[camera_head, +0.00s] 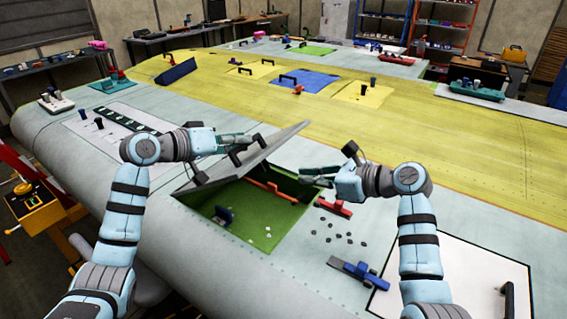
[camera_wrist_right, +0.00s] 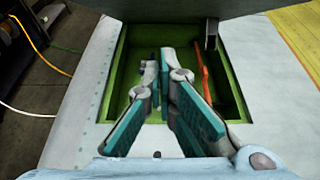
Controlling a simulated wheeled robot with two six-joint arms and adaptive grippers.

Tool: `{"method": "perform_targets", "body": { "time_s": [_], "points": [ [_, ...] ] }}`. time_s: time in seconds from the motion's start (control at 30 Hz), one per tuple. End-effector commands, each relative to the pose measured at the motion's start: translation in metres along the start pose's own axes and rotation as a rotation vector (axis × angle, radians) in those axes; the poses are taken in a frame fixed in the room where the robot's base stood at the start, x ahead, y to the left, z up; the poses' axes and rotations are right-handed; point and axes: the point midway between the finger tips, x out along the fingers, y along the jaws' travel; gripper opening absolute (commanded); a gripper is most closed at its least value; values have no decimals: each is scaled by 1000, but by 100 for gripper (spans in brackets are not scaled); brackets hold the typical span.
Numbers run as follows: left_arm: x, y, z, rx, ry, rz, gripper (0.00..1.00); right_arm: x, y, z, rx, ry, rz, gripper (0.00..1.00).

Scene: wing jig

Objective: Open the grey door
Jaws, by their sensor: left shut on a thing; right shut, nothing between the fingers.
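The grey door (camera_head: 268,150) stands raised at a slant over a green-lined compartment (camera_head: 262,222) in the wing. Black fittings, among them a handle (camera_head: 236,158), sit on its outer face. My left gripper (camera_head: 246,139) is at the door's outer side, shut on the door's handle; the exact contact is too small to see. My right gripper (camera_head: 306,175) is shut and empty above the compartment's right edge. In the right wrist view its teal fingers (camera_wrist_right: 165,120) are in front of the opening, whose green wall (camera_wrist_right: 115,85) shows.
Inside the compartment lie a red bar (camera_head: 268,187) and a blue part (camera_head: 224,215). A red-based tool (camera_head: 333,207), small dark pieces (camera_head: 333,232) and a blue clamp (camera_head: 352,270) lie to its right. A white panel (camera_head: 455,275) is at the front right.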

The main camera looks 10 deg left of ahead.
Motion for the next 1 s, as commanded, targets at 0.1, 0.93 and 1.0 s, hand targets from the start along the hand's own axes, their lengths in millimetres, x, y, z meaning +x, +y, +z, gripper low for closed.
{"method": "perform_targets", "body": {
  "time_s": [0.1,0.93,1.0],
  "points": [
    [0,1,0,-1,0,2,0,26,1,0,2,1,4,0],
    [0,0,0,-1,0,1,0,62,0,43,-2,-1,0,0],
    [0,0,0,-1,0,1,0,63,0,51,-3,-1,0,0]
  ]
}}
